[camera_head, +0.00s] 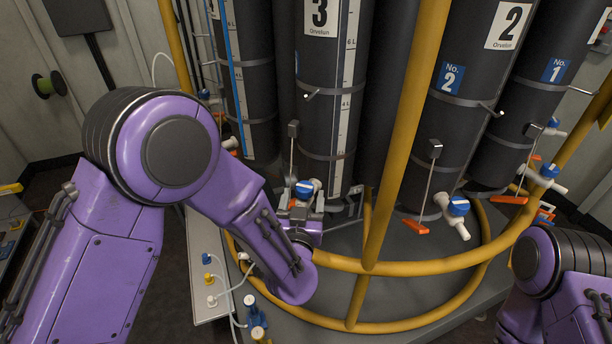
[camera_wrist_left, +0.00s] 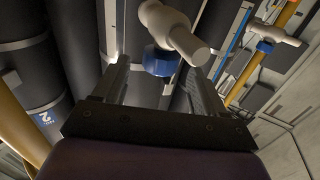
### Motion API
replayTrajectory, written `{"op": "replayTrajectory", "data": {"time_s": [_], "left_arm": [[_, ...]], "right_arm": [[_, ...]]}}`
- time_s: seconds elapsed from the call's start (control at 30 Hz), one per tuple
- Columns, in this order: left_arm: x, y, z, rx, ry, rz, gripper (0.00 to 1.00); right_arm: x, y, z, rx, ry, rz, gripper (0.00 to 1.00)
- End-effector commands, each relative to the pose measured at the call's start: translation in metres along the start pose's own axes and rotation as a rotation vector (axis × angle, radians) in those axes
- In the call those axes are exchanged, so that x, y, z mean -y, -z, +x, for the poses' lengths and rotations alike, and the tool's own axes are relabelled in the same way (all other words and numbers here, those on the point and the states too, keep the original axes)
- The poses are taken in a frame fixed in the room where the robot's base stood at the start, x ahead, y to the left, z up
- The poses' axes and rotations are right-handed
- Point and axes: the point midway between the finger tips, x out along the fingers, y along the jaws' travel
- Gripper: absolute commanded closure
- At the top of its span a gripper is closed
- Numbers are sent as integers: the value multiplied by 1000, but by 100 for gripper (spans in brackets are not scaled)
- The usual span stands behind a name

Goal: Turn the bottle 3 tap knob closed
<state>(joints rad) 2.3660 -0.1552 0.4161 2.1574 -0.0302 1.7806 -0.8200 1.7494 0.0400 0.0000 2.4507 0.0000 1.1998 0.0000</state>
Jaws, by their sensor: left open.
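Bottle 3 (camera_head: 318,85) is a tall dark cylinder labelled 3 in the head view. Its tap has a blue knob (camera_head: 305,187), partly hidden by my left gripper (camera_head: 303,204). In the left wrist view the blue knob (camera_wrist_left: 158,62) sits under a white tap body (camera_wrist_left: 176,32). My left gripper (camera_wrist_left: 156,72) is open there, with one finger on each side of the knob. I cannot tell whether either finger touches it. My right gripper is out of view; only part of my right arm shows at the lower right.
A yellow rail ring (camera_head: 420,262) and yellow upright post (camera_head: 400,125) stand close right of my left gripper. Bottle 2 (camera_head: 478,75) has its own blue tap knob (camera_head: 459,206). A pale strip with small coloured fittings (camera_head: 204,268) lies left of the ring.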

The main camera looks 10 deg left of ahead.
Motion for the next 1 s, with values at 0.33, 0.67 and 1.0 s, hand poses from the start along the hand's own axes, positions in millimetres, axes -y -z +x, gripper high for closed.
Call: {"op": "replayTrajectory", "data": {"time_s": [0.33,0.67,1.0], "left_arm": [[1,2,55,-1,1,-2,29],[0,0,57,-1,0,-1,48],[-1,-1,58,-6,-89,0,80]], "right_arm": [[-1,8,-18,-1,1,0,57],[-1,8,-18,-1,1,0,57],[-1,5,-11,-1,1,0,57]]}}
